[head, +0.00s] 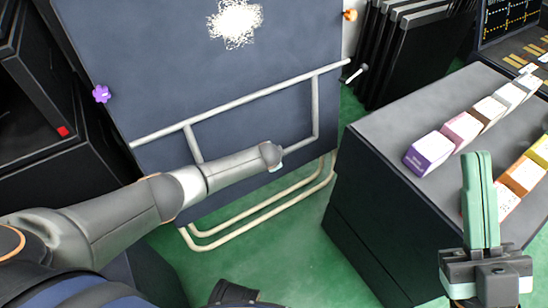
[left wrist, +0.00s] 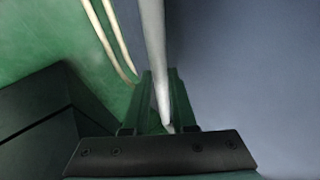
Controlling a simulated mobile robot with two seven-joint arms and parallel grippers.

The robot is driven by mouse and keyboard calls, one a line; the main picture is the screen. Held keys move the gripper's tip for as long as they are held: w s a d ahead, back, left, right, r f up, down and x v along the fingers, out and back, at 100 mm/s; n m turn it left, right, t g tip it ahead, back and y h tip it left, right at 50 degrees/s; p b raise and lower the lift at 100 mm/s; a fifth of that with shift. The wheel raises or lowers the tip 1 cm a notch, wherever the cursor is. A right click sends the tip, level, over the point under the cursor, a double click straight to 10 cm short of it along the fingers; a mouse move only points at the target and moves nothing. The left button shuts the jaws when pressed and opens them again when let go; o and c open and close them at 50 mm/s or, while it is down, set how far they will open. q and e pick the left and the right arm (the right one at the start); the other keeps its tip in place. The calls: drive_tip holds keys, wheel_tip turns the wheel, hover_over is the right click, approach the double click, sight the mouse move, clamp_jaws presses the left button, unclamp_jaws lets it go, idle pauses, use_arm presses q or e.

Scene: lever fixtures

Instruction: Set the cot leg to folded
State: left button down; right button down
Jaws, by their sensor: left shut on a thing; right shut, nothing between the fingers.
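The cot leg is a grey tube frame (head: 315,108) lying against a dark blue upright panel (head: 150,65). Its long bar slants across the panel, and side posts run down to a lower bar. My left arm reaches across the panel from the left and hides part of that lower bar. In the left wrist view my left gripper (left wrist: 160,74) has its green fingers on either side of a grey tube (left wrist: 152,40), shut on it. In the head view its fingers are hidden behind my wrist. My right gripper (head: 478,160) is shut and empty at the lower right, pointing up.
Cream bent tubes (head: 255,208) stand on the green floor (head: 285,260) below the panel. A purple knob (head: 101,94) is at the panel's left edge. A dark cabinet (head: 365,215) bearing several small boxes (head: 428,153) stands right. Dark folded panels (head: 412,45) lean behind.

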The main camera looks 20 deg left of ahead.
use_arm(q)
drive_tip(key=shift+s+d+f, duration=0.2)
drive_tip(key=shift+d+f, duration=0.05)
drive_tip(key=shift+f, duration=0.15)
drive_tip(key=c, duration=1)
unclamp_jaws()
drive_tip(key=shift+f, duration=0.1)
drive_tip(key=shift+o, duration=1.4)
drive_tip(key=shift+w, duration=0.15)
drive_tip(key=shift+a, duration=0.15)
drive_tip(key=shift+r, duration=0.25)
